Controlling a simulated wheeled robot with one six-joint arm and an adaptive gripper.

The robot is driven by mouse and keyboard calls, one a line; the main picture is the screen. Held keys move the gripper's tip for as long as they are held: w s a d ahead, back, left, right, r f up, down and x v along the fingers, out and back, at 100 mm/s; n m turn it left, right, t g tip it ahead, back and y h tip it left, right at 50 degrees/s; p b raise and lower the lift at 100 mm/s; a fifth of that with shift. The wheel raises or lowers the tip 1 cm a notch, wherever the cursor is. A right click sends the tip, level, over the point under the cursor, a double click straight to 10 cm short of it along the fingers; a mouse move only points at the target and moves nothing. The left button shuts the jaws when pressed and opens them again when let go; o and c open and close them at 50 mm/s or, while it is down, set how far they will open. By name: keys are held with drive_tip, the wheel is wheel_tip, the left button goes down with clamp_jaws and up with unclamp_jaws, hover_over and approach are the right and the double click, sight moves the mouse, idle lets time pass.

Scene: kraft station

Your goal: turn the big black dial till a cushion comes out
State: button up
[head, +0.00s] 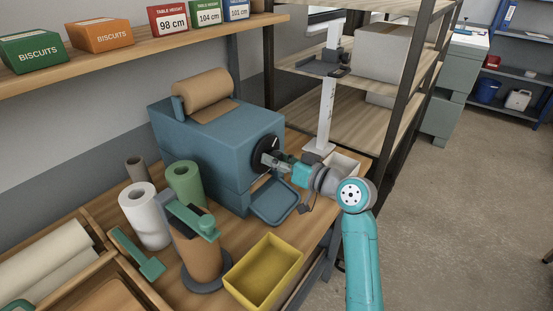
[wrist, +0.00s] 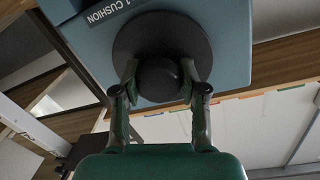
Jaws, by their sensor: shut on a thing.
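The big black dial (head: 266,152) is on the front face of a blue machine (head: 213,135), which carries a roll of brown paper (head: 203,92) on top. In the wrist view the dial (wrist: 188,30) shows as a dark disc with a round knob (wrist: 159,79) at its middle. My gripper (head: 268,158) is at the dial. In the wrist view its two fingers (wrist: 160,82) are shut on the knob, one on each side. A label ending in "1 CUSHION" (wrist: 115,13) is beside the dial. No cushion shows in the blue tray (head: 275,202) below the dial.
A yellow bin (head: 264,272) stands at the table's front edge. A tape-like dispenser (head: 197,243), a white roll (head: 145,215) and a green roll (head: 185,184) stand left of the tray. A shelf rack (head: 399,95) is behind my arm. Open floor (head: 460,220) lies at right.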

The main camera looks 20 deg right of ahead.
drive_tip(key=m, duration=0.5)
drive_tip(key=shift+w+r+g, duration=0.1)
drive_tip(key=shift+g, duration=0.2)
drive_tip(key=m+y, duration=0.1)
drive_tip(key=m, duration=0.3)
drive_tip(key=shift+m, duration=0.3)
drive_tip(key=o, duration=1.2)
drive_tip(key=shift+c, duration=0.2)
drive_tip(key=v, duration=1.2)
drive_tip(key=shift+w+r, duration=0.1)
